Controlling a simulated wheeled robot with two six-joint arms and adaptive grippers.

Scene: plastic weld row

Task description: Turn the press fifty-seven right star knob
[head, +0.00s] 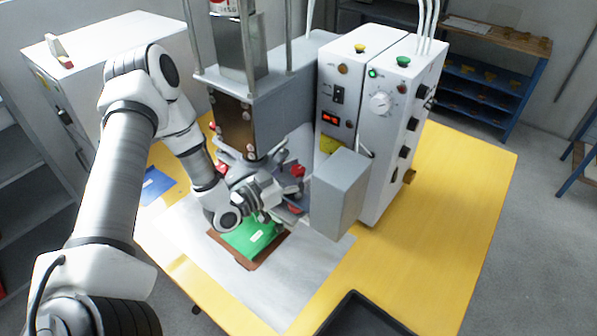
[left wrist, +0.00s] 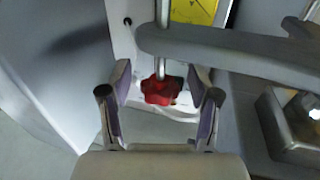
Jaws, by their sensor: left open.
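The red star knob (left wrist: 160,90) is in the left wrist view, on the end of a thin metal rod. My left gripper (left wrist: 160,84) is open, with one finger on each side of the knob and gaps between fingers and knob. In the head view a red knob (head: 297,171) shows at the right of the press (head: 238,122), close to my left gripper (head: 286,180). Another red knob (head: 221,168) is at the press's left side. My wrist hides part of the press's lower area. My right gripper is not in view.
A grey bar (left wrist: 225,45) crosses just beyond the knob in the left wrist view, and a metal block (left wrist: 290,125) is at the right. A grey box (head: 340,190) and the control cabinet (head: 385,110) stand right of the gripper. The yellow table (head: 460,200) is clear at the right.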

